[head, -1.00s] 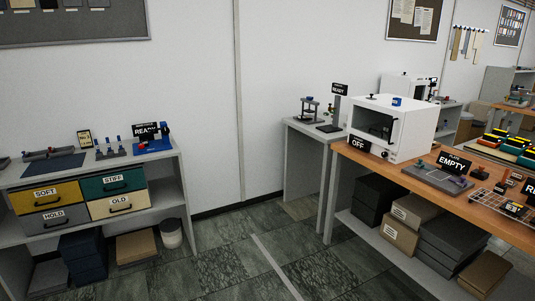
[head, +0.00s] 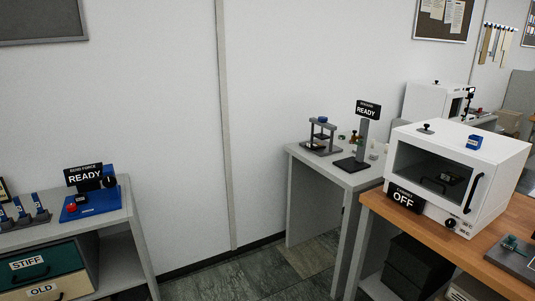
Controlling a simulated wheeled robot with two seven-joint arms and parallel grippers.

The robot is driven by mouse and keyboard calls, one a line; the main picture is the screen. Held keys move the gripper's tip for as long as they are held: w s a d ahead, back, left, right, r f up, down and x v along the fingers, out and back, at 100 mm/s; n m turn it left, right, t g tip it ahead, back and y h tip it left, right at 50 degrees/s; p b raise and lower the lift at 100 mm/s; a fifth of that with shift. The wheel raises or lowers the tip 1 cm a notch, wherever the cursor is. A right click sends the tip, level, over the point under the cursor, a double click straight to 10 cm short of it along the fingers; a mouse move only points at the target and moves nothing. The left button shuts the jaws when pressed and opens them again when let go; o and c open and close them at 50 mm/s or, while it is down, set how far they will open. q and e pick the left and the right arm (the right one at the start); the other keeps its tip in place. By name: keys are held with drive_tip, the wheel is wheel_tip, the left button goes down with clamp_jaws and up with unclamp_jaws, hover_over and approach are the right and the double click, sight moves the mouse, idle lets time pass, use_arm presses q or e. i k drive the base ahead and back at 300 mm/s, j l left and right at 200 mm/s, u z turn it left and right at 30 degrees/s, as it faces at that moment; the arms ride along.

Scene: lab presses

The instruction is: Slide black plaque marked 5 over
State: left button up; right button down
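No plaque with a readable 5 shows in the head view. Black signs do show: one reading READY (head: 85,175) stands over a blue device on the left bench, and another reading READY (head: 368,109) stands on a grey post on the middle bench. A black sign reading OFF (head: 404,197) leans at the front of the white oven-like cabinet (head: 470,160). A small dark card (head: 3,190) is cut off at the left edge, and its marking cannot be read. Neither of my grippers is in view.
The left bench (head: 122,214) holds a blue device (head: 90,204) with a red button, above drawers marked STIFF (head: 35,268) and OLD. The middle grey bench (head: 340,170) carries a small press (head: 322,136). A wooden-topped table (head: 440,238) stands at right. Tiled floor (head: 235,270) between benches is clear.

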sight(311, 146)
drive_tip(key=i, duration=1.1)
drive_tip(key=i+j+z, duration=0.1)
drive_tip(key=i, duration=1.05)
drive_tip(key=i+j+z, duration=0.1)
drive_tip(key=i+z, duration=0.25)
drive_tip(key=i+j+z, duration=0.25)
drive_tip(key=i+z, duration=0.15)
drive_tip(key=i+j+z, duration=0.65)
drive_tip(key=i+j, duration=0.3)
